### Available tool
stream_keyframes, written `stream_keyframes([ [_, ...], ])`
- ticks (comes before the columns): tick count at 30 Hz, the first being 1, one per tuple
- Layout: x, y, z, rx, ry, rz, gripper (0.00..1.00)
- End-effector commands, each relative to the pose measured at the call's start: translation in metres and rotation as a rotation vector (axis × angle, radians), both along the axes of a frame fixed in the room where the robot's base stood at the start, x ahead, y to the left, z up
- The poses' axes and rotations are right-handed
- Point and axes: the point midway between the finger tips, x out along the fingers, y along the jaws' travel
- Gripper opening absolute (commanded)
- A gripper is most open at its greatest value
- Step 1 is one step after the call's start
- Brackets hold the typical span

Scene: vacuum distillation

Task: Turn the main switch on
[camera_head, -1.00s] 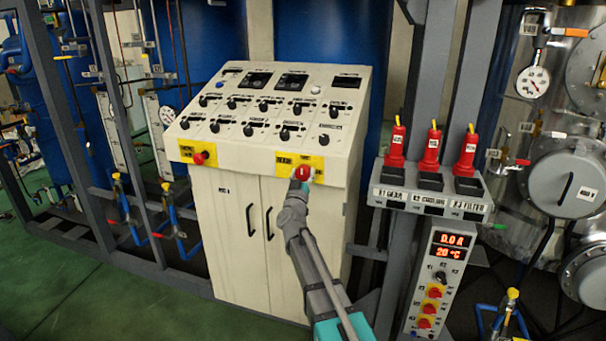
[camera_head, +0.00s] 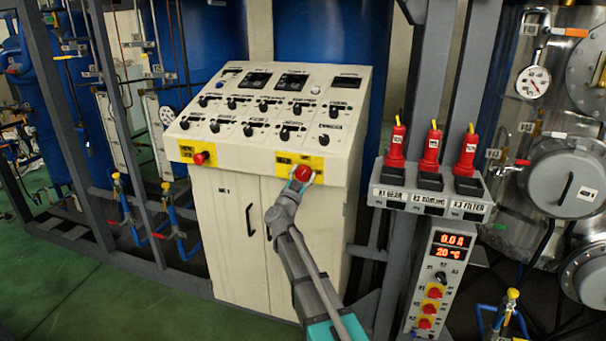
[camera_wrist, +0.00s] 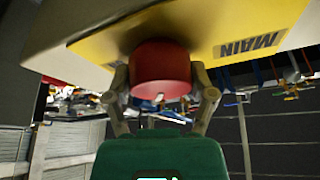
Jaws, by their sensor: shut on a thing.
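The main switch is a red knob (camera_head: 303,173) on a yellow plate (camera_head: 284,162) at the front edge of the white control cabinet, right of centre. In the wrist view the red knob (camera_wrist: 160,72) fills the middle, and the yellow plate (camera_wrist: 235,40) beside it reads MAIN. My gripper (camera_head: 300,181) is shut on the knob. In the wrist view my gripper (camera_wrist: 164,95) has one finger on each side of it. The knob's exact turn position cannot be told.
A second red knob (camera_head: 201,158) sits on a yellow plate at the cabinet's left. Rows of black knobs cover the sloped panel (camera_head: 270,105). Red plugs (camera_head: 432,152) stand in a holder at right, above a box with a red display (camera_head: 452,246). Green floor lies at lower left.

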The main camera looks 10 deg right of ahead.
Motion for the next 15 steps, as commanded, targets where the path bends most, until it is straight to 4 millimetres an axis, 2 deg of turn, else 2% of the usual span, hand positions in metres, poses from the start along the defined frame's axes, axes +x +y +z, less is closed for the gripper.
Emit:
stream_keyframes([
  [15, 0.0018, -0.0003, 0.0023, 0.434, -0.229, 0.0, 0.24],
])
